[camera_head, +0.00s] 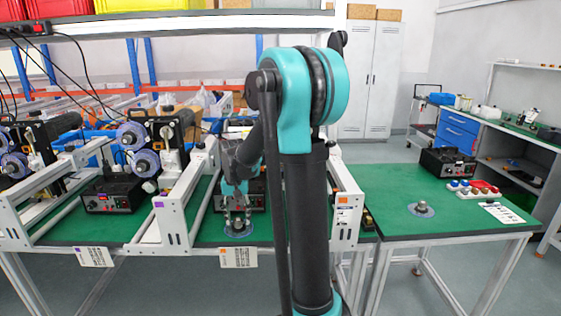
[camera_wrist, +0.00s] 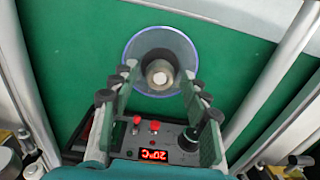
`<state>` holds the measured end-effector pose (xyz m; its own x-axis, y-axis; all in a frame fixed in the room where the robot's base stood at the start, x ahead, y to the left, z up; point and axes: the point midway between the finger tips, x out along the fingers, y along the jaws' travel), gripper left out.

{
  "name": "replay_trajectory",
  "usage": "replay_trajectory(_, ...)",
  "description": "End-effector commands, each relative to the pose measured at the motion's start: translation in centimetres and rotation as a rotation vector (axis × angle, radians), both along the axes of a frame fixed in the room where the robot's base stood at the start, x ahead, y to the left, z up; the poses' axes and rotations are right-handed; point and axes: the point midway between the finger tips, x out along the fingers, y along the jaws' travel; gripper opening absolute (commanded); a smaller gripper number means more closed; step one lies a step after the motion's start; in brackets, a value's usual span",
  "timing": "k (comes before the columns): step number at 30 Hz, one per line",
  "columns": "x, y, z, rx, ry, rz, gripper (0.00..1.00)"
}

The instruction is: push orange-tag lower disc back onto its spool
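A pale translucent disc with a metal hub (camera_head: 238,231) lies flat on the green tabletop in the middle bay, near its front edge. In the wrist view the disc (camera_wrist: 180,43) shows a blue-violet rim and round hub. My gripper (camera_head: 237,219) points down over it. The wrist view shows the gripper's fingers (camera_wrist: 159,72) spread, with the hub visible between and just beyond their tips; I cannot tell if they touch it. An orange tag (camera_head: 343,199) is on the white post at right. The spool of this bay is not visible; my arm covers much of the bay.
A black control box with a red display (camera_wrist: 158,150) stands close behind the gripper. White frame posts (camera_head: 174,220) flank the bay. Discs on spools (camera_head: 131,135) are at the left, purple-tag bay (camera_head: 158,202). Another disc (camera_head: 421,209) lies on the right table, which has clear room.

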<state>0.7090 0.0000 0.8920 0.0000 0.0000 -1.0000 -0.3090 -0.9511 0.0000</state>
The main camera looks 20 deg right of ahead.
Motion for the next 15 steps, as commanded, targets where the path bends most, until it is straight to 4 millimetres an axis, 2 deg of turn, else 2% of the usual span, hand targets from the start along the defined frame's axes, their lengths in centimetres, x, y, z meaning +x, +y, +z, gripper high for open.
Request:
replay_trajectory(2, 0.00, 0.00, 0.01, 0.000, 0.000, 0.000, 0.35)
replay_trajectory(10, 0.00, 0.00, 0.01, 0.000, 0.000, 0.000, 0.02)
replay_trajectory(15, 0.00, 0.00, 0.12, 0.000, 0.000, 0.000, 0.00)
